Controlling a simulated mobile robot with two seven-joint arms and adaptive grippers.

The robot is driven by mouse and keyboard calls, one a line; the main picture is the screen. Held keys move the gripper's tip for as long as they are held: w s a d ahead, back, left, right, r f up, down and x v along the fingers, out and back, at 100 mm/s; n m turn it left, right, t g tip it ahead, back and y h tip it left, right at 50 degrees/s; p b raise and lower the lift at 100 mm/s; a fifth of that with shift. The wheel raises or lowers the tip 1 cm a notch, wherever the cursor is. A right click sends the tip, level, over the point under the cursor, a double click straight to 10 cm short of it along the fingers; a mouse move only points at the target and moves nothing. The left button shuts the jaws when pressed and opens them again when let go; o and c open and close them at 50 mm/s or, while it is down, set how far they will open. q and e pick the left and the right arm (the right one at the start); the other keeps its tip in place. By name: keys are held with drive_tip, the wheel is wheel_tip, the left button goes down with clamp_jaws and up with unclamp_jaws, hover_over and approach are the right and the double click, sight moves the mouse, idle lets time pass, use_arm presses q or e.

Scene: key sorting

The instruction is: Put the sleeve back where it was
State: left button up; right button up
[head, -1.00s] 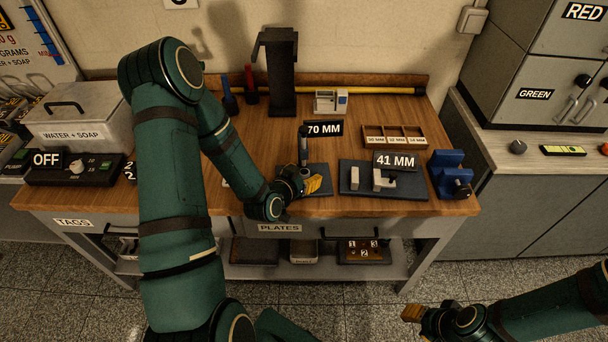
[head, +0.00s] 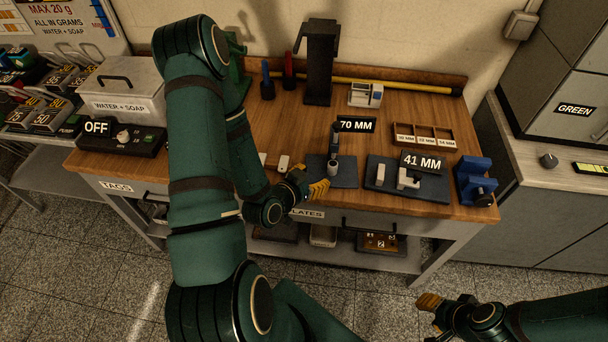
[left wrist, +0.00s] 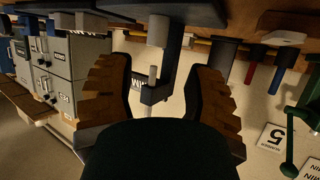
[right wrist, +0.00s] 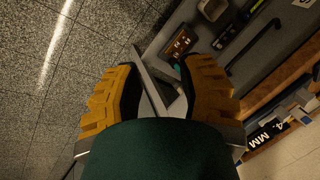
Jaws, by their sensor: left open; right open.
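The sleeve appears to be the short grey cylinder (head: 333,168) standing upright on the dark base of the 70 MM gauge (head: 345,178), under its spindle. In the left wrist view, which is upside down, the cylinder (left wrist: 165,30) stands on the plate with a thin spindle tip (left wrist: 152,76) in line with it. My left gripper (head: 312,190) is open and empty, in front of and slightly left of the cylinder, apart from it. Its fingers also show in the left wrist view (left wrist: 158,70). My right gripper (head: 430,303) is open and empty, low in front of the bench.
A 41 MM gauge (head: 425,190) and a blue vise (head: 474,180) stand to the right. Behind them is a wooden tray (head: 424,142) with labelled compartments. A small pale block (head: 284,162) lies left of the 70 MM gauge. A tall black stand (head: 320,60) is at the back.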

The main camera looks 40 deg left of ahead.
use_arm(q)
drive_tip(key=shift+p+v, duration=1.9)
drive_tip(key=shift+p, duration=0.1)
